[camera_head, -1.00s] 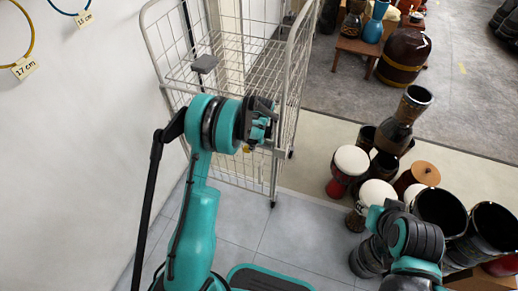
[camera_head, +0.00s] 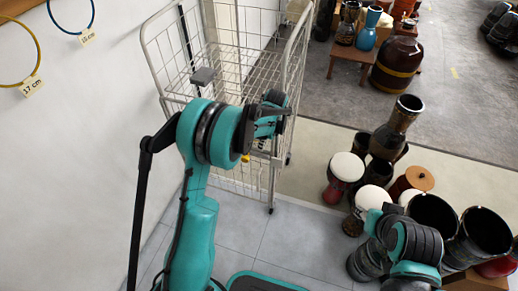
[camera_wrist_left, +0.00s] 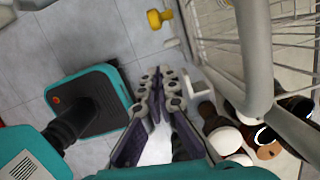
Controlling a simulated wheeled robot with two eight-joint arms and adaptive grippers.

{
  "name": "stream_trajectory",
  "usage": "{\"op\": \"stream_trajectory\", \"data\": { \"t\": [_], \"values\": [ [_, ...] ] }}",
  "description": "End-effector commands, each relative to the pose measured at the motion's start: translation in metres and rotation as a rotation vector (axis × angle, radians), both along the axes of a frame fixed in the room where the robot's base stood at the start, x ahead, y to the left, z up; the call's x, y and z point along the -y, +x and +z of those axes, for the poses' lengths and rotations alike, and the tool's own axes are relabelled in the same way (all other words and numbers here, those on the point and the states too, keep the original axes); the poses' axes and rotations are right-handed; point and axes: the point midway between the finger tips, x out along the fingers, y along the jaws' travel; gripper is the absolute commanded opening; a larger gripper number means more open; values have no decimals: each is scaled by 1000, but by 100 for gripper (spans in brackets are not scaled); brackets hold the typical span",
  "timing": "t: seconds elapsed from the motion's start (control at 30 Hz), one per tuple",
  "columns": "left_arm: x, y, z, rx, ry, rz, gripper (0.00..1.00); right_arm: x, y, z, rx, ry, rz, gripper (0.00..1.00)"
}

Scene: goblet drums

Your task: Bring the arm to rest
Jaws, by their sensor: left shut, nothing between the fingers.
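My left arm rises along the left of the head view and bends at a teal and black joint. Its wrist and gripper (camera_head: 272,110) lie in front of the wire cage trolley (camera_head: 225,75), seen partly end-on there. In the left wrist view the left gripper (camera_wrist_left: 161,76) has its fingertips together with nothing between them. The trolley's grey frame (camera_wrist_left: 250,50) is close to the right of the fingers in that view. My right arm shows at the lower right of the head view, and its gripper is not seen.
Goblet drums, including a dark tall one (camera_head: 397,127) and a white-topped one (camera_head: 346,168), crowd the right near my right arm. A low wooden table (camera_head: 350,55) stands at the back. A white wall with a yellow ring (camera_head: 38,68) is at left. Grey tiles (camera_head: 300,235) are clear.

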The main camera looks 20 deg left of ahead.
Motion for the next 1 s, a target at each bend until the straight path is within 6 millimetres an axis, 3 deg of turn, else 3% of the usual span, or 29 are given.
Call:
{"op": "stream_trajectory", "data": {
  "t": [0.13,0.73,0.87,1.0],
  "values": [
    [2,0,10,0,0,0,0,0,0,3,0,0,0,40],
    [2,-1,13,5,-2,8,0,0,0,3,0,0,0,40],
    [2,-11,36,49,-16,85,0,0,0,3,0,0,0,40],
    [2,-37,83,146,-59,274,0,0,0,3,0,0,0,40]
  ]
}}
